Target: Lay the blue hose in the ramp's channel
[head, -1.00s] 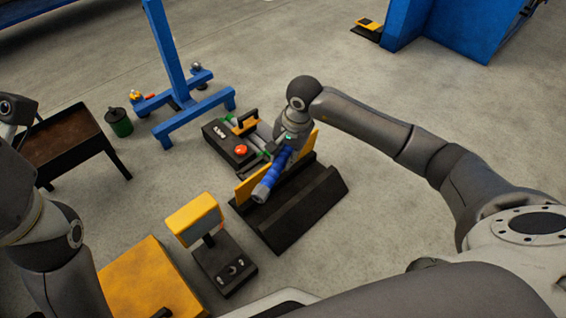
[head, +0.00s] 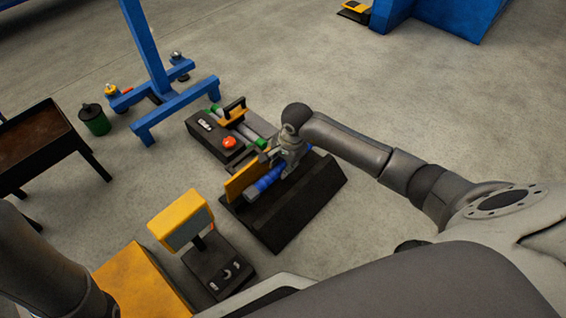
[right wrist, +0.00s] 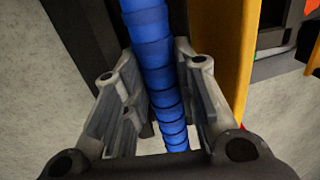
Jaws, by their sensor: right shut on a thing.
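The blue hose (head: 268,181) is a ribbed tube. My right gripper (head: 286,165) is shut on it, low over the dark ramp (head: 303,204). In the right wrist view the hose (right wrist: 152,45) runs lengthwise between the two fingers (right wrist: 157,75). The hose is alongside the upright orange-yellow board (head: 245,178) at the ramp's far side. The gripper hides part of the hose and ramp, and I cannot tell whether the hose touches the channel floor. My left gripper is out of view.
A black box with a red button (head: 229,142) stands behind the board. A yellow-headed stand (head: 181,220) is left of the ramp. A blue post frame (head: 172,115), green can (head: 94,120) and brown table (head: 32,140) stand farther left. Floor behind my right arm is clear.

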